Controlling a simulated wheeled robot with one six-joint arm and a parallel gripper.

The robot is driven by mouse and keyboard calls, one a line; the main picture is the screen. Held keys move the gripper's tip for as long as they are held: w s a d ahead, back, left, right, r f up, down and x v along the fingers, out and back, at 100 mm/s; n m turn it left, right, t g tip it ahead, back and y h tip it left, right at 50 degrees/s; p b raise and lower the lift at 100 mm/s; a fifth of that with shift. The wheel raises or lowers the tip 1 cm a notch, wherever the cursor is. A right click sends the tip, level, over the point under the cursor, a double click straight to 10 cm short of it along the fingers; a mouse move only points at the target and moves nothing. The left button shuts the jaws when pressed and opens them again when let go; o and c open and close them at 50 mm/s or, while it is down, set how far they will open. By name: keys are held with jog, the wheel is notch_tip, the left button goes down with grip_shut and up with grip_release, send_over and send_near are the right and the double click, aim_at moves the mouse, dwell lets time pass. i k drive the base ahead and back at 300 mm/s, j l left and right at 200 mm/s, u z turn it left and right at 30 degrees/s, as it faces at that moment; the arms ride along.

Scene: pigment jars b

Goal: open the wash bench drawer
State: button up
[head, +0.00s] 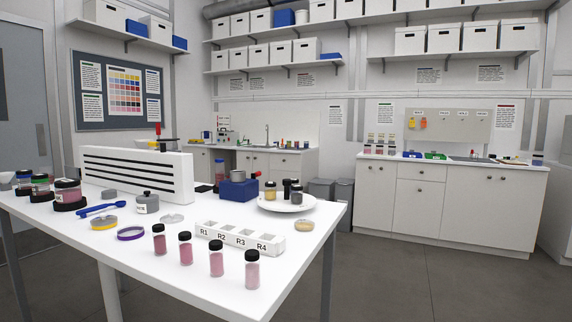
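Two white benches stand at the walls, and I cannot tell for certain which is the wash bench. The right bench (455,195) has cabinet doors and one wide drawer front (419,172) with a small dark knob, above a lower door. The drawer looks shut. The back bench (285,162) carries a tall tap (267,134) and has doors with dark knobs below; its fronts are partly hidden by things on the near table. My gripper is not in view.
A white table (130,250) fills the near left, holding pink jars (216,258), a labelled rack (240,238) and a slotted white panel (135,172). Grey bins (343,191) stand left of the right bench. Grey floor (430,280) before that bench is clear.

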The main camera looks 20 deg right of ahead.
aim_at(292, 162)
jog(key=i+l, duration=0.5)
jog(key=i+l+z, duration=0.15)
jog(key=i+l, duration=0.8)
jog(key=i+l+z, duration=0.15)
jog(key=i+l, duration=0.7)
jog(key=i, duration=0.25)
jog(key=i+l+z, duration=0.1)
jog(key=i+l, duration=0.25)
jog(key=i, duration=0.2)
jog(key=i+l+z, duration=0.1)
jog(key=i+l, duration=0.25)
jog(key=i, duration=1.15)
jog(key=i+j+u, duration=0.1)
jog(key=i+j, duration=1.7)
jog(key=j, duration=0.35)
jog(key=i+j+u, duration=0.15)
jog(key=i+j, duration=1.75)
jog(key=j, duration=0.15)
